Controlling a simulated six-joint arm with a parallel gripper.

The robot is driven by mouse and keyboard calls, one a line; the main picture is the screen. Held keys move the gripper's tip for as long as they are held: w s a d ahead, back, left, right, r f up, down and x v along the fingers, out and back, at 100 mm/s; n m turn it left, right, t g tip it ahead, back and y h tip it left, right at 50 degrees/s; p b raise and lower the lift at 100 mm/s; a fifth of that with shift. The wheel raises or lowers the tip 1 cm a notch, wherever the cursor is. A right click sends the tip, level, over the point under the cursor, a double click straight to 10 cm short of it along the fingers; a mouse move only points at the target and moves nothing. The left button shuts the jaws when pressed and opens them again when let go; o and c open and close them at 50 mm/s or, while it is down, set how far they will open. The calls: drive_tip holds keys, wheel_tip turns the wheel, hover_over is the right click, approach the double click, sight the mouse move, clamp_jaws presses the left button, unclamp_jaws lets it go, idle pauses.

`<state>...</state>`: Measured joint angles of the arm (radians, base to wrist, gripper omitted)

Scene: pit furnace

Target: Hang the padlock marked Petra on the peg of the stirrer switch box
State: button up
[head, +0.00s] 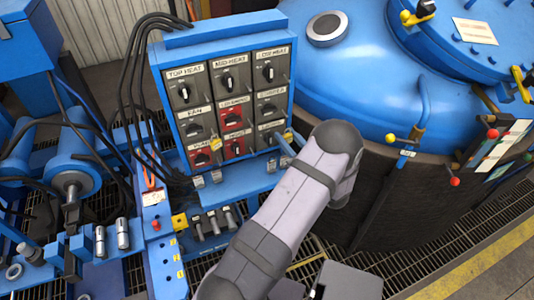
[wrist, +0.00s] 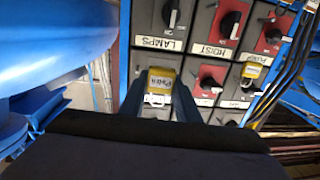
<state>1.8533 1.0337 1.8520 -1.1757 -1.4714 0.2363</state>
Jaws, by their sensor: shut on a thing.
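My gripper (wrist: 158,106) is shut on a yellow padlock (wrist: 160,78) with small dark writing on its face, too small to read surely. In the wrist view it lies in front of the switch panel, just below the LAMPS label. The stirrer switch box (head: 270,107) is in the panel's right column, middle row.
Another yellow padlock (head: 216,143) hangs by the PUMP switch; it also shows in the wrist view (wrist: 250,70). The blue furnace vessel (head: 360,90) stands close on the right. Black cables (head: 130,80) run down the panel's left side. A blue ledge (head: 240,185) lies below the panel.

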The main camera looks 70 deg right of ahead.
sight(282, 115)
drive_tip(key=s+d, duration=0.1)
drive_tip(key=s+d+m+g+h, duration=0.1)
drive_tip(key=d, duration=0.1)
drive_tip(key=shift+d+f, duration=0.1)
drive_tip(key=shift+d, duration=0.05)
drive_tip(key=shift+w+d, duration=0.1)
drive_tip(key=shift+f+b+x, duration=0.15)
drive_tip(key=shift+b+x, duration=0.25)
drive_tip(key=shift+x, duration=1.2)
drive_tip(key=shift+f+b+x, duration=0.2)
drive_tip(key=shift+b+x, duration=0.15)
drive_tip(key=shift+x, duration=1.25)
drive_tip(key=shift+w+d+f+b, duration=0.25)
drive_tip(key=shift+w+d+b, duration=0.1)
drive_tip(key=shift+d+b, duration=0.1)
drive_tip(key=shift+w, duration=0.1)
drive_tip(key=shift+w+r+b, duration=0.1)
drive_tip(key=shift+r+b, duration=0.05)
drive_tip(key=shift+b, duration=0.15)
